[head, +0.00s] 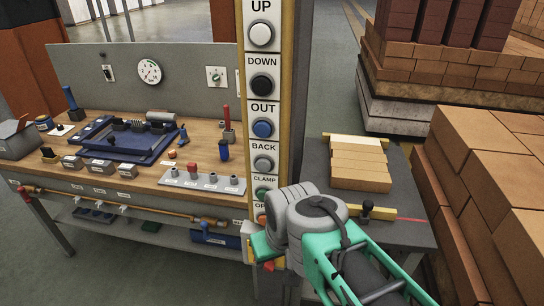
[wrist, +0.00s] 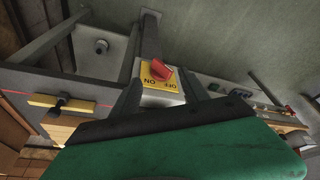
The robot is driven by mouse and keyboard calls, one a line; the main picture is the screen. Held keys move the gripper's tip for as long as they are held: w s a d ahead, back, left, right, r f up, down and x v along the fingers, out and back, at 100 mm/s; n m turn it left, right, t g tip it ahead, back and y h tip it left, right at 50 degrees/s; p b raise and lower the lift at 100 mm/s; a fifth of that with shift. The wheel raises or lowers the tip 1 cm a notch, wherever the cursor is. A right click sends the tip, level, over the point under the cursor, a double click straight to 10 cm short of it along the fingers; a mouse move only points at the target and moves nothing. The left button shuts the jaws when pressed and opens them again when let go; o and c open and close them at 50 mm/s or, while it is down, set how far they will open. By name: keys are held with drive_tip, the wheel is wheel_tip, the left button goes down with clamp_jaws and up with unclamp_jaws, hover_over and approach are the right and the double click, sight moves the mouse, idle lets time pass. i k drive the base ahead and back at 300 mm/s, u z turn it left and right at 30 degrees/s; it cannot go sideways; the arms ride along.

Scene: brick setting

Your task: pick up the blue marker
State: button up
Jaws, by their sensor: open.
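A small upright blue object (head: 223,150) stands near the right end of the wooden workbench (head: 150,185) in the head view. It may be the blue marker, but it is too small to be sure. A thin blue piece (head: 183,134) also leans by the blue tray. My gripper (head: 262,256) is low in front of the button column, to the right of and nearer than the bench, apart from both blue objects. The column and my arm partly hide it. In the wrist view my gripper (wrist: 162,92) is open and empty, its dark fingers apart. I make out no marker in that view.
A tall button column (head: 262,150) stands between bench and brick table. A red ON/OFF switch (wrist: 160,72) shows between my fingers. A blue tray (head: 120,150), grey boxes (head: 100,165) and a button strip (head: 202,180) occupy the bench. Brick stacks (head: 490,190) crowd the right.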

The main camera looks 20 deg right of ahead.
sight(223, 145)
drive_tip(key=u, duration=0.6)
drive_tip(key=i, duration=0.6)
drive_tip(key=u, duration=0.85)
drive_tip(key=i, duration=1.6)
drive_tip(key=z, duration=1.1)
drive_tip(key=i, duration=0.4)
drive_tip(key=z, duration=0.3)
